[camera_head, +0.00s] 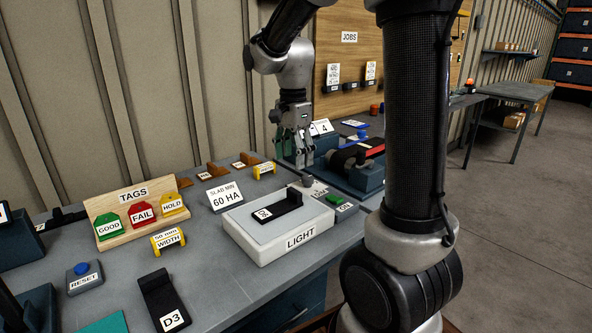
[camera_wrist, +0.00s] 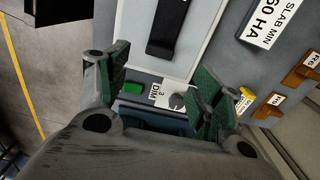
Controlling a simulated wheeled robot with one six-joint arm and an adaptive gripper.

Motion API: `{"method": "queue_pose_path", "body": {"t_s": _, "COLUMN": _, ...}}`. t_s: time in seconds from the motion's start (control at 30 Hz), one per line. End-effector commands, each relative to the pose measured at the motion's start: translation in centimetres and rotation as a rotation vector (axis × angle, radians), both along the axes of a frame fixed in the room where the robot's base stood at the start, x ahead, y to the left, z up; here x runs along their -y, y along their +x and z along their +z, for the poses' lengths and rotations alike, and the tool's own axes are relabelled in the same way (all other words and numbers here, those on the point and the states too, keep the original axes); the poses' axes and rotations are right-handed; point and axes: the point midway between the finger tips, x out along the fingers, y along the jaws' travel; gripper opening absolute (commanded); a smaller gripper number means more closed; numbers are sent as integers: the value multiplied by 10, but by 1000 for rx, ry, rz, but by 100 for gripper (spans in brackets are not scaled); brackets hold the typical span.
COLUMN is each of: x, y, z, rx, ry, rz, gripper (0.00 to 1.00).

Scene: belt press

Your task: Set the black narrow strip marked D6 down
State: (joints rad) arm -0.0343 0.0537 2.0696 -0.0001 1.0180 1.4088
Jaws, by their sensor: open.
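A black narrow strip (camera_head: 283,207) with a white label lies on the pale top of the box marked LIGHT (camera_head: 300,241). Its label is small and turned; I cannot read it surely as D6. The strip (camera_wrist: 166,26) also shows in the wrist view, lying flat on the white plate, beyond my fingertips. My gripper (camera_head: 297,158) is above the bench behind the light box, apart from the strip. In the wrist view its green-padded fingers (camera_wrist: 160,92) are spread wide with nothing between them.
Another black strip marked D3 (camera_head: 161,299) lies at the front. A SLAB MIN 60 HA sign (camera_head: 225,195), a green button (camera_head: 335,199) and a dial (camera_head: 307,181) stand close to the light box. A TAGS rack (camera_head: 136,212) is left. Bare bench shows around D3.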

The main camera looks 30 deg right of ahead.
Motion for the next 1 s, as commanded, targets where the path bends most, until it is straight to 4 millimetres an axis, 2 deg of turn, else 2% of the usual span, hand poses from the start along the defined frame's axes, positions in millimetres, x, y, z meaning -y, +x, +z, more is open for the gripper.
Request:
{"method": "queue_pose_path", "body": {"t_s": 0.07, "x": 1, "y": -6, "z": 9, "rx": 13, "ry": 1, "rz": 32, "gripper": 66}}
{"method": "queue_pose_path", "body": {"t_s": 0.17, "x": 3, "y": -28, "z": 25, "rx": 54, "ry": -3, "rz": 167, "gripper": 66}}
{"method": "queue_pose_path", "body": {"t_s": 0.3, "x": 7, "y": -85, "z": 51, "rx": 151, "ry": -35, "rz": 512, "gripper": 66}}
{"method": "queue_pose_path", "body": {"t_s": 0.37, "x": 9, "y": -111, "z": 57, "rx": 193, "ry": -64, "rz": 677, "gripper": 66}}
{"method": "queue_pose_path", "body": {"t_s": 0.5, "x": 12, "y": -163, "z": 59, "rx": 267, "ry": -146, "rz": 1020, "gripper": 66}}
{"method": "queue_pose_path", "body": {"t_s": 0.6, "x": 13, "y": -188, "z": 55, "rx": 297, "ry": -202, "rz": 1197, "gripper": 66}}
{"method": "queue_pose_path", "body": {"t_s": 0.73, "x": 14, "y": -204, "z": 50, "rx": 313, "ry": -247, "rz": 1324, "gripper": 66}}
{"method": "queue_pose_path", "body": {"t_s": 1.0, "x": 14, "y": -207, "z": 49, "rx": 315, "ry": -256, "rz": 1356, "gripper": 66}}
